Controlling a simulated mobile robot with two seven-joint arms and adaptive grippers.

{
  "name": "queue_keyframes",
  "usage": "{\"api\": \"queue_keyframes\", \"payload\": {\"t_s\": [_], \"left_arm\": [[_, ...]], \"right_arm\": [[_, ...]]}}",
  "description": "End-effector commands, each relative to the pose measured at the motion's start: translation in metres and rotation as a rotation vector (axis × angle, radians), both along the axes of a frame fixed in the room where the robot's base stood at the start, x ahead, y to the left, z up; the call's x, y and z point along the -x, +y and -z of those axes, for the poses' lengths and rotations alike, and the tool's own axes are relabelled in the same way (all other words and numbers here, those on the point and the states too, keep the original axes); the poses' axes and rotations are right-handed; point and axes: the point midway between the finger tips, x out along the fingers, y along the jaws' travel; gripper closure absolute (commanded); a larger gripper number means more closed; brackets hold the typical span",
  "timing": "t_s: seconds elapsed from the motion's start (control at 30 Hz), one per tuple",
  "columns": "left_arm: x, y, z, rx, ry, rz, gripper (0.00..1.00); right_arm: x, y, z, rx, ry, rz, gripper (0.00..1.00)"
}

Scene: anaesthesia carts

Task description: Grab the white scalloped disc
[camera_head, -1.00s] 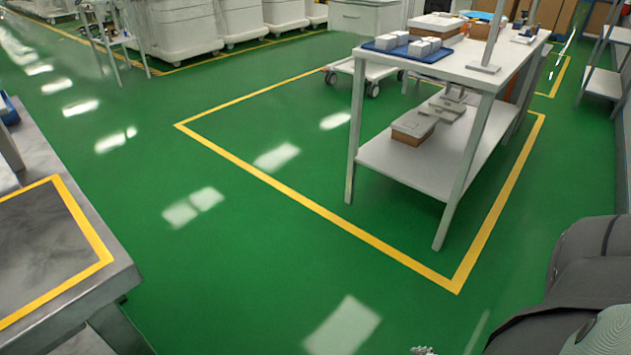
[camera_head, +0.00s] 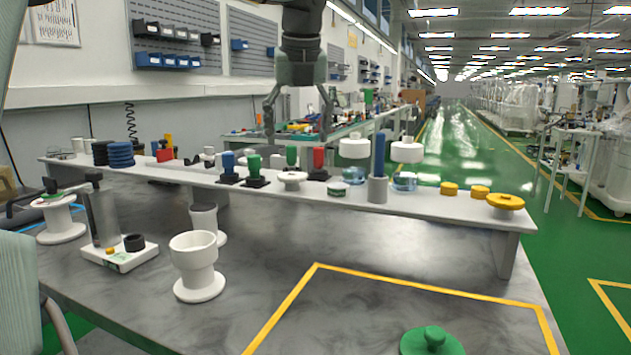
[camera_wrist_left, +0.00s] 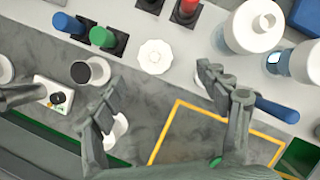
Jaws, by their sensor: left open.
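The white scalloped disc (camera_head: 292,180) lies on the white raised shelf (camera_head: 440,205) of the workbench, right of a green-topped part on a black base. In the left wrist view the disc (camera_wrist_left: 155,56) shows from above, with a notched rim and a raised middle. My left gripper (camera_head: 298,125) hangs from the top of the head view, pointing down, above and apart from the disc. It is open and empty. In the left wrist view the disc is between and beyond the spread fingers (camera_wrist_left: 160,100). My right gripper is not in view.
Blue and green knobs (camera_head: 254,168) stand left of the disc, a red one (camera_head: 318,162) right behind it. White-lidded jars (camera_head: 406,160) and a tall blue-topped post (camera_head: 378,165) stand farther right. A white cup (camera_head: 195,262) stands on the grey bench below. The yellow-outlined area is mostly clear.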

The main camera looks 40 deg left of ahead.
Motion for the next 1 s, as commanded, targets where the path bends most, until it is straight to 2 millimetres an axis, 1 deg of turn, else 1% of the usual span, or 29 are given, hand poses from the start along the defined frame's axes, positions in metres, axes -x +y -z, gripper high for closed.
{"api": "queue_keyframes", "payload": {"t_s": [0.07, 0.27, 0.47, 0.6, 0.7, 0.9, 1.0], "left_arm": [[0.0, 0.004, 0.003, -0.018, 0.007, -0.009, 0.25], [-0.004, 0.01, 0.024, -0.015, 0.006, -0.007, 0.25], [-0.003, 0.018, 0.052, -0.011, 0.007, -0.006, 0.25], [-0.008, 0.023, 0.067, -0.013, 0.005, -0.005, 0.25], [-0.009, 0.025, 0.072, -0.012, 0.003, -0.005, 0.25], [-0.009, 0.025, 0.072, -0.013, 0.002, -0.004, 0.25], [-0.009, 0.025, 0.072, -0.013, 0.002, -0.004, 0.38]], "right_arm": [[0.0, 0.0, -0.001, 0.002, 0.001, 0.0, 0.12], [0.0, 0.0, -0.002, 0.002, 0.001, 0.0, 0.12], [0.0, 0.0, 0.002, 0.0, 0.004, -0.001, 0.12], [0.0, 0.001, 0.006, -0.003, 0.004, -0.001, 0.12], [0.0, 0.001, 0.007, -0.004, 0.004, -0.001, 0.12], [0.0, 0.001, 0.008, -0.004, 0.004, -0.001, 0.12], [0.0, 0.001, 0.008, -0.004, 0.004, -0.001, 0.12]]}}
